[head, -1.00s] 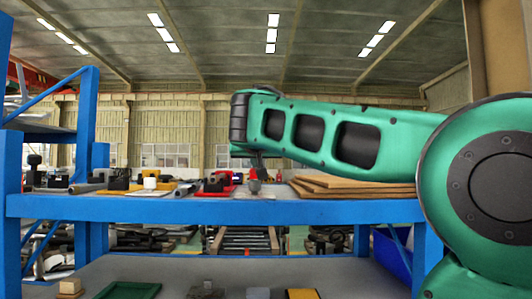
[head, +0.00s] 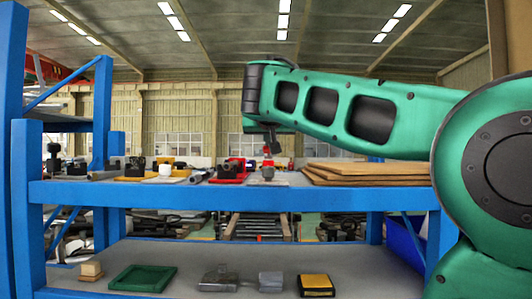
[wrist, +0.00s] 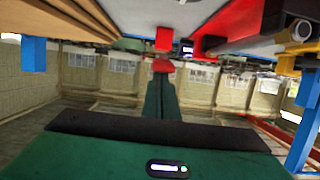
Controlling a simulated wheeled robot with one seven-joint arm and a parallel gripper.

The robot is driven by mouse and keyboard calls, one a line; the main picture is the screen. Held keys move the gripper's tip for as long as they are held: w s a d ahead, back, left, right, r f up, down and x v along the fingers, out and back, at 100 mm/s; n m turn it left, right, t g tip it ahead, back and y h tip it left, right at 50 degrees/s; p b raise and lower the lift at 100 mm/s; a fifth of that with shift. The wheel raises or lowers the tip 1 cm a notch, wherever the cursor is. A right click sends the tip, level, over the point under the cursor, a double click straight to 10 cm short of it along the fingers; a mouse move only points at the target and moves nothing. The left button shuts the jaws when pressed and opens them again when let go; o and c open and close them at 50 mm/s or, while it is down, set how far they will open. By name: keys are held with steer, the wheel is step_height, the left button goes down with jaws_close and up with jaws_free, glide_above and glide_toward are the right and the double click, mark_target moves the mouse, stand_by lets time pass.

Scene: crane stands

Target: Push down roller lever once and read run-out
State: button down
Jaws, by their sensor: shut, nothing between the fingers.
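My gripper (head: 271,146) is shut and empty, pointing down above the upper blue shelf. In the wrist view its narrow dark fingers (wrist: 162,92) run up to a small red knob-like piece (wrist: 163,66). Whether they touch it I cannot tell. A red block (wrist: 163,39) lies just beyond it. In the head view this red-topped device (head: 268,160) stands on a pale plate right under my gripper. I cannot make out which part is the roller lever. A small dark display (wrist: 187,47) sits beside the red block; its reading is too small to read.
A red stand with black parts (head: 232,169) is close left of the device. Wooden boards (head: 365,173) lie close right. Yellow-based blocks (head: 135,170) stand farther left. The lower shelf holds a green tray (head: 142,278) and a yellow-black block (head: 315,286).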

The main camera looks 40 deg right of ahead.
steer(key=v, duration=0.3)
steer(key=f+v, duration=0.1)
steer(key=v, duration=0.6)
steer(key=shift+s+a+f, duration=0.15)
steer(key=shift+f, duration=0.05)
stand_by(0.6)
